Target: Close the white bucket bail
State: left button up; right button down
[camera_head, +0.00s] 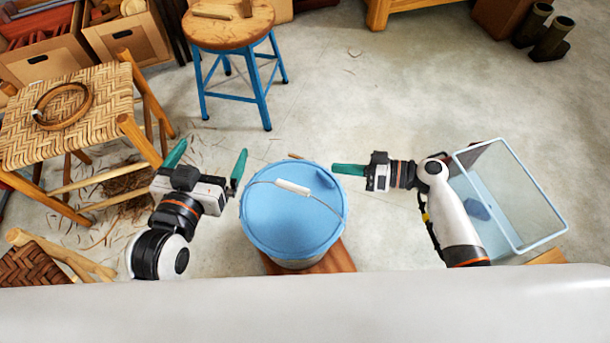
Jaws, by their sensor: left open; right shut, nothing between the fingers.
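The bucket (290,225) stands in the middle with a round blue top. Its thin wire bail with a white grip (293,187) passes across the far part of the top. I cannot tell whether the bail rests on the top or stands above it. My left gripper (208,160) is open and empty, left of the bucket, its green fingers spread wide and pointing away from me. My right gripper (337,169) is shut and empty, just right of the bucket's far rim, pointing left. It appears apart from the bail.
The bucket stands on a brown wooden support (338,260). A clear bin with a pale blue rim (545,240) is at the right, beside my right arm. A woven stool (105,120) is at the left and a blue-legged stool (230,35) behind. Floor between is mostly clear.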

pick_arm(q)
notch_tip(320, 180, up, 6)
jog(key=d+t+h+b, duration=0.1)
jog(key=t, duration=0.3)
jog(key=shift+w+d+r+t+h+b, duration=0.15)
jog(key=shift+w+r+t+h+b, duration=0.15)
jog(key=shift+w+t+b, duration=0.1)
pick_arm(e)
jog(key=a+f, duration=0.5)
jog(key=a, duration=0.4)
pick_arm(q)
jog(key=shift+s, duration=0.1)
